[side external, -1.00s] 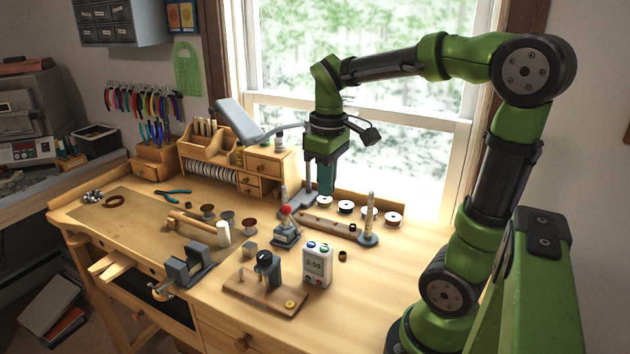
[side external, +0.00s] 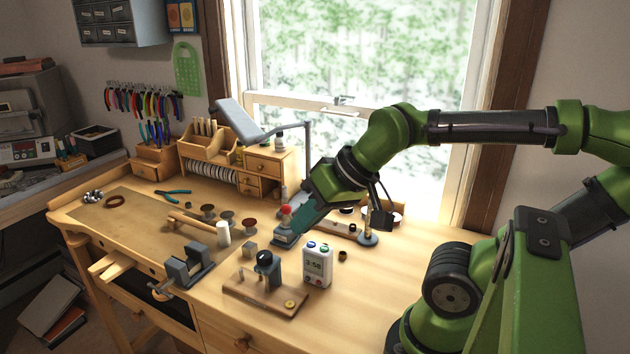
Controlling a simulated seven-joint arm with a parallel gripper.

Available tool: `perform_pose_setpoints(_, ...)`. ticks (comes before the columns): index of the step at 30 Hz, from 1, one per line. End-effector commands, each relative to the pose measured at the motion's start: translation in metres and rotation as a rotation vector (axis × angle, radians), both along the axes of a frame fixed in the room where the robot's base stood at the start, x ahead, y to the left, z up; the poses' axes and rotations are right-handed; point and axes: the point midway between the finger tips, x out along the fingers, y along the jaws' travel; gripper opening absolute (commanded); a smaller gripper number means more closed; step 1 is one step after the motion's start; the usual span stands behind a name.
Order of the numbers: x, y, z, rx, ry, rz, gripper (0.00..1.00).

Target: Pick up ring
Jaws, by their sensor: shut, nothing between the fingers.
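Two ring-like things lie on the wooden bench, and I cannot tell which one the task means. One is a small dark brass ring (side external: 342,256) just right of the white timer. The other is a larger dark red loop (side external: 115,201) on the mat at the far left. My gripper (side external: 295,236) has teal fingers and is tilted, pointing down and to the left. It is shut and empty, beside the red-knobbed tool, above and left of the brass ring and apart from it. Its fingertips are small in this view.
The bench's right front is clear.

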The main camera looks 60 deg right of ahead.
Motion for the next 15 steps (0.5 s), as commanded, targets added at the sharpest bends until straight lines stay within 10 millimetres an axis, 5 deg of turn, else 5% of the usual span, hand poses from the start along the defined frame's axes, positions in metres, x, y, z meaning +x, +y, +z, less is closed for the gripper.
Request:
perform_pose_setpoints(11,0.0002,0.0006,0.0012,-0.002,-0.002,0.006,0.0)
perform_pose_setpoints(15,0.0002,0.0005,0.0013,-0.003,-0.002,0.006,0.18)
